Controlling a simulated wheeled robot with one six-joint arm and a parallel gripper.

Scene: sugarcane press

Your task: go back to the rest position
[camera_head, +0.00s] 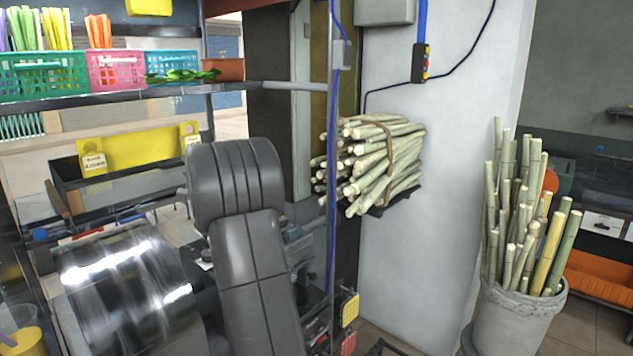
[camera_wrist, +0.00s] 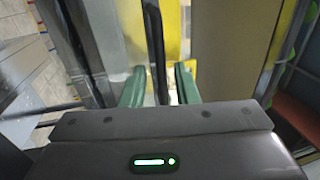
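My gripper (camera_wrist: 160,87) shows in the wrist view as two green fingers standing apart. The gap between them holds nothing that I can see gripped. A dark upright post (camera_wrist: 155,45) and a yellow surface (camera_wrist: 172,35) show beyond the fingers. In the head view my grey arm rises at the middle left, in front of the press frame, and my gripper is hidden there.
A shiny metal drum (camera_head: 125,290) lies at the lower left. Coloured baskets (camera_head: 45,75) stand on a shelf above. A tied cane bundle (camera_head: 370,165) sits on a wall bracket. A pot (camera_head: 515,315) of upright canes (camera_head: 520,215) stands at right.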

